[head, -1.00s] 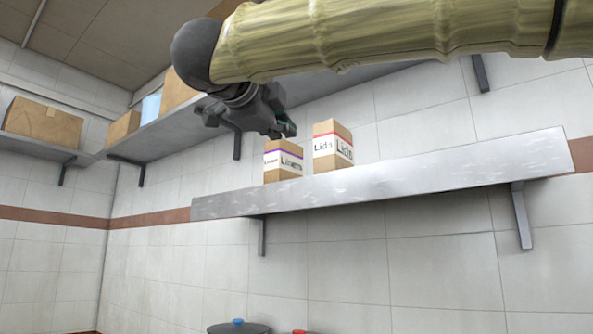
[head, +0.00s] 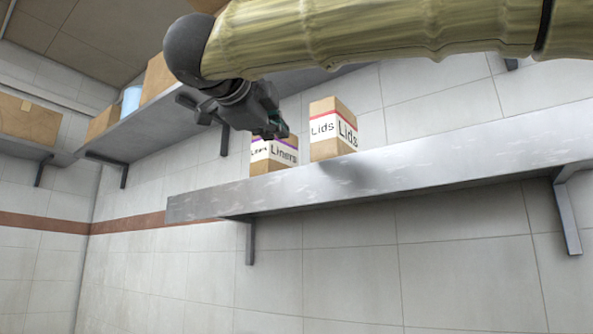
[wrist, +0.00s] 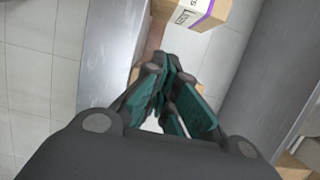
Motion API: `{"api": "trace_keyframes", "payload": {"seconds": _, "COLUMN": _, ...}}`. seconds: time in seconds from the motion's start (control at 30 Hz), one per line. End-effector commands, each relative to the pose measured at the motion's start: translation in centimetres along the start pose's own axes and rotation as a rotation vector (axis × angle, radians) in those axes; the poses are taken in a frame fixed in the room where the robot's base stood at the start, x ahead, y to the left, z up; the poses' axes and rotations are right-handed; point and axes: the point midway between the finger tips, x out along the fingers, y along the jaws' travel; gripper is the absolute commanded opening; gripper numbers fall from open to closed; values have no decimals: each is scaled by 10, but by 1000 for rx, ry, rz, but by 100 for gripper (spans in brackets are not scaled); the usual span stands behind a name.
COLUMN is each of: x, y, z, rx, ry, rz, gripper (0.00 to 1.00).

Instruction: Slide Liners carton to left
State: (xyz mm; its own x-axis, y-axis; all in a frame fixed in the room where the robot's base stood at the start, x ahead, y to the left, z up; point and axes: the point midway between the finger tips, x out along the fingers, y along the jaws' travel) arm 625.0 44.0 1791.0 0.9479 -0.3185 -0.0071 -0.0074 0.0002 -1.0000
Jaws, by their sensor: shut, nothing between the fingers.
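The Liners carton (head: 273,152) is a small brown box with a white label and purple stripe. It stands on the lower wall shelf (head: 400,165), just left of the Lids carton (head: 333,130), which has a red stripe. My gripper (head: 279,130) is shut and empty. In the head view it overlaps the Liners carton's top; contact cannot be told. In the wrist view the closed green-padded fingers (wrist: 167,68) lie below a carton with a purple stripe and partly legible label, the Liners carton (wrist: 205,10), with a gap visible between them.
A higher shelf (head: 150,125) carries brown boxes (head: 103,121) and a pale blue container (head: 131,99) behind my arm. Another box (head: 28,118) stands on a shelf at far left. The lower shelf is bare left of the Liners carton and right of the Lids carton.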

Motion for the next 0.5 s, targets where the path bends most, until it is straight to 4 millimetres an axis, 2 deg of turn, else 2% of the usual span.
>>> {"api": "trace_keyframes", "payload": {"seconds": 0.2, "x": 32, "y": -3, "z": -12, "rx": 1, "ry": 20, "rz": -1, "gripper": 0}}
{"api": "trace_keyframes", "payload": {"seconds": 0.5, "x": 82, "y": -4, "z": -14, "rx": -1, "ry": 24, "rz": -1, "gripper": 0}}
